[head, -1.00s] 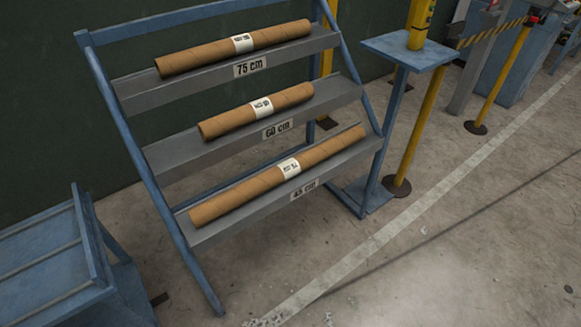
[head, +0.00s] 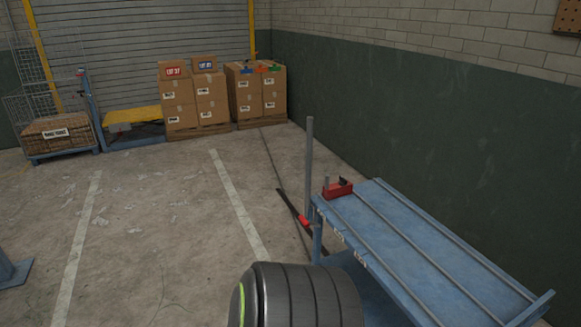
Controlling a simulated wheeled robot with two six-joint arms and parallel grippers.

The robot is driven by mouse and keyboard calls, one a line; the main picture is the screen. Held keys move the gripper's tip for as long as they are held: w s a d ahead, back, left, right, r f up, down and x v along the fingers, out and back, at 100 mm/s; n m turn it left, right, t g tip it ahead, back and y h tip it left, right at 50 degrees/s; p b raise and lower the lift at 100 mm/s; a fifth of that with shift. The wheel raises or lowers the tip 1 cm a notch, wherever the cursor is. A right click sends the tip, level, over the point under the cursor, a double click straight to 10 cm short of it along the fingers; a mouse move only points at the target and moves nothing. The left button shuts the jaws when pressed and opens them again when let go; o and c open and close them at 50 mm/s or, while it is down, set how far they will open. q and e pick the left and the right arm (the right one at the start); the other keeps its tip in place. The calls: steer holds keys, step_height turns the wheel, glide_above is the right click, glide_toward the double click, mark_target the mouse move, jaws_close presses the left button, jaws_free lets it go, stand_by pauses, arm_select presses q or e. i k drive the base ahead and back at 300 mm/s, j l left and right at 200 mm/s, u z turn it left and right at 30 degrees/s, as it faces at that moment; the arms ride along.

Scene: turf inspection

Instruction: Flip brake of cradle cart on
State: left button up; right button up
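A blue cart (head: 440,243) with long rails along its top stands at the lower right beside the dark green wall; it looks like the cradle cart. A red block (head: 338,189) with small dark parts sits at its far left corner, by a grey upright post (head: 309,165). A dark bar (head: 288,203) with a red piece (head: 304,221) slants low beside that corner. I cannot tell which red part is the brake or how it is set. Neither gripper is in view.
Stacked cardboard boxes (head: 181,106) stand at the back before a roller shutter (head: 150,40). A yellow-topped lift table (head: 132,115) and a wire cage (head: 55,128) stand to their left. The concrete floor in the middle (head: 165,215) is open, with white lines and scattered scraps.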

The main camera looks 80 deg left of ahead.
mark_target(307, 223)
steer(key=u, duration=2.65)
steer(key=i+j+z, duration=0.3)
steer(key=i+j, duration=1.25)
steer(key=i, duration=0.1)
